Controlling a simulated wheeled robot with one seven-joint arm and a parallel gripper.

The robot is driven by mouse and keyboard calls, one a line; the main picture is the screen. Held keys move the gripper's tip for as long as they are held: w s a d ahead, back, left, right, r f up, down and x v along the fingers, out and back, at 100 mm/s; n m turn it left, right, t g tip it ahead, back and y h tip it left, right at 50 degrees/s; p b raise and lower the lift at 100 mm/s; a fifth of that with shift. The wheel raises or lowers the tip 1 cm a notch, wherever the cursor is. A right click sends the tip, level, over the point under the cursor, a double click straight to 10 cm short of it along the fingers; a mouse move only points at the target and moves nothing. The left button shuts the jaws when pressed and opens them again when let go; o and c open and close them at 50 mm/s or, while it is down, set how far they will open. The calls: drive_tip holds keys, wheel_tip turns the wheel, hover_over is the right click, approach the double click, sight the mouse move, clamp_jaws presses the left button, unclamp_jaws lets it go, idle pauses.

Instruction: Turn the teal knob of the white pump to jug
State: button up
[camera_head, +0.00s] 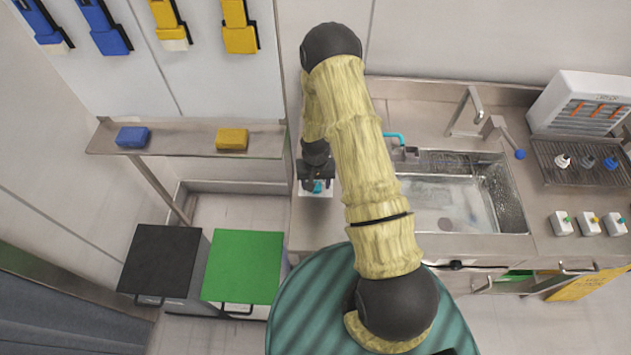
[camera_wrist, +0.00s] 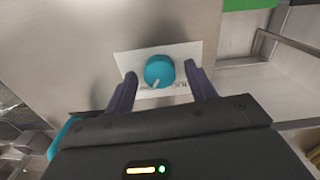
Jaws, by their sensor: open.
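The teal knob (camera_wrist: 159,71) sits on a white plate (camera_wrist: 187,55) in the wrist view. A light pointer mark shows on the knob's lower left edge. Printing on the plate is partly visible but too small to read. My gripper (camera_wrist: 161,82) is open, with one dark finger on each side of the knob; I cannot tell whether either touches it. In the head view my gripper (camera_head: 316,182) is over the left end of the steel counter, with a bit of the teal knob (camera_head: 317,187) showing under it. The pump's body is mostly hidden.
A steel sink (camera_head: 445,200) lies right of my gripper, with a teal spout (camera_head: 394,137) at its edge. A black-lidded bin (camera_head: 160,260) and a green-lidded bin (camera_head: 242,266) stand at lower left. A wall shelf (camera_head: 185,143) holds blue and yellow blocks.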

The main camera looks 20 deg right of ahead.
drive_tip(key=c, duration=1)
drive_tip(key=shift+o, duration=0.2)
